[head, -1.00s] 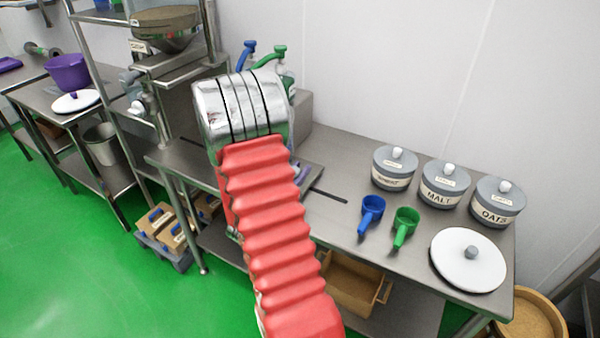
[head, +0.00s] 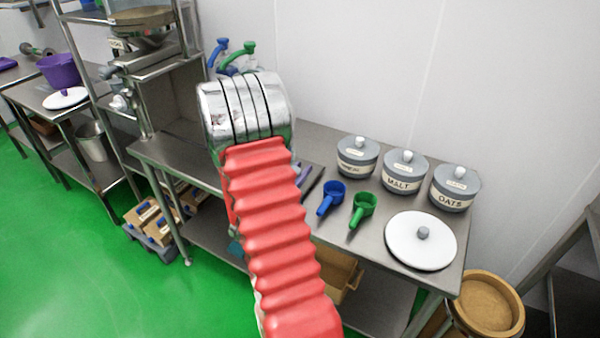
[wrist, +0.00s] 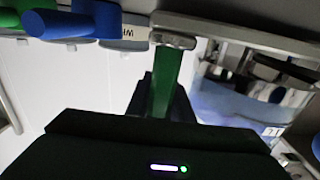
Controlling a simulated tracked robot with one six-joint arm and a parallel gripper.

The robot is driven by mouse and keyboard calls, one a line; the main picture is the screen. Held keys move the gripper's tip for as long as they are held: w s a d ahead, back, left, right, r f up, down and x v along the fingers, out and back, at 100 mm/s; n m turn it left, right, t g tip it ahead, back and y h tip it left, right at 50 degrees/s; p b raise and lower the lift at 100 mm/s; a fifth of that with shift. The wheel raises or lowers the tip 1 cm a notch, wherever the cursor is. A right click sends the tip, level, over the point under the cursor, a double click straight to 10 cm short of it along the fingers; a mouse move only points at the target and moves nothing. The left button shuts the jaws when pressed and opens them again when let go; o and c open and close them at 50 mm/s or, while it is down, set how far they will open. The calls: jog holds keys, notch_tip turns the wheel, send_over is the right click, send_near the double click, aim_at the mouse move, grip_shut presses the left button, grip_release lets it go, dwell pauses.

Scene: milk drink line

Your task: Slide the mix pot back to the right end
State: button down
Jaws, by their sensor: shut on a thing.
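My gripper (wrist: 164,98) shows in the wrist view, its dark jaws shut around a green upright handle (wrist: 166,75) with a metal end piece. In the head view my red-sleeved arm hides the gripper and what it holds. No mix pot shows clearly in the head view. In the wrist view a shiny, bluish vessel (wrist: 236,98) stands right of the jaws; I cannot tell whether it is the mix pot or joined to the handle.
The steel table (head: 375,225) carries lidded grey jars (head: 404,172), a blue scoop (head: 331,197), a green scoop (head: 362,208) and a white lid (head: 421,241) to the right of my arm. A metal stand (head: 160,75) is at left.

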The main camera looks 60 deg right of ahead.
jog(key=shift+s+f, duration=0.1)
jog(key=shift+s, duration=0.15)
jog(key=c, duration=1.6)
grip_release()
jog(key=shift+o, duration=0.2)
jog(key=s+a, duration=0.1)
jog(key=a, duration=1.2)
jog(key=shift+s+a, duration=0.15)
jog(key=shift+a, duration=0.2)
